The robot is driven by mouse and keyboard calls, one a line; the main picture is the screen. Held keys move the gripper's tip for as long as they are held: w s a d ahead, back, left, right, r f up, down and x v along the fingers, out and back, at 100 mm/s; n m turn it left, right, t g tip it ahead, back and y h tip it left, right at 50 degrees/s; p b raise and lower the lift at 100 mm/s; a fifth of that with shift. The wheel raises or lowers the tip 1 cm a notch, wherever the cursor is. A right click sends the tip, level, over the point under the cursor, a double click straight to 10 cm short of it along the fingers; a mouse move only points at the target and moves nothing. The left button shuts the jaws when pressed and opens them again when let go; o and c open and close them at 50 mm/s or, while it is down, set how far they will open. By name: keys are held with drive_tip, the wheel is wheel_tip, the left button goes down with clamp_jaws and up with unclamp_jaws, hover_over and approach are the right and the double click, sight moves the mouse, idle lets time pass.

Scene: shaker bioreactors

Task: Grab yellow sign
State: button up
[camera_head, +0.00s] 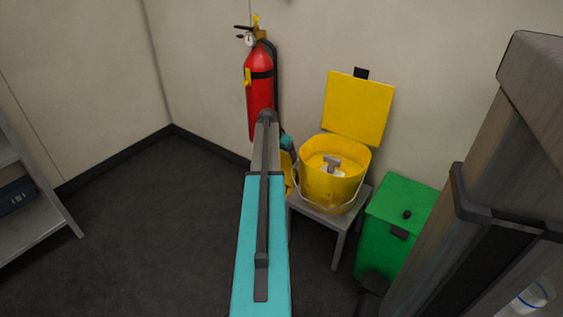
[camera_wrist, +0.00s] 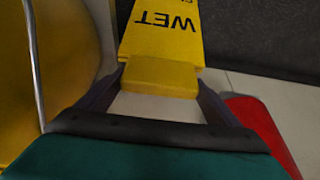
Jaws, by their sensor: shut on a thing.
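The yellow sign (camera_wrist: 163,40) shows in the wrist view with the word "WET" upside down on it. My gripper (camera_wrist: 160,82) is shut on the plain yellow end of the sign, with one dark finger at each side. In the head view my arm hides most of the sign; a narrow yellow strip (camera_head: 287,170) shows between my arm and the bucket. My gripper shows there only as a small teal part (camera_head: 287,142) beside the arm.
A yellow bucket (camera_head: 335,188) with its lid raised stands on a small grey stool (camera_head: 338,222), close to the right. A red fire extinguisher (camera_head: 259,85) hangs behind. A green bin (camera_head: 395,215) stands right of the stool. Grey shelving (camera_head: 45,228) is at left; floor between is clear.

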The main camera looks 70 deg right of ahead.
wheel_tip(320, 180, up, 9)
drive_tip(key=p, duration=0.2)
drive_tip(key=shift+f+p, duration=0.2)
drive_tip(key=shift+p, duration=0.15)
idle(0.4)
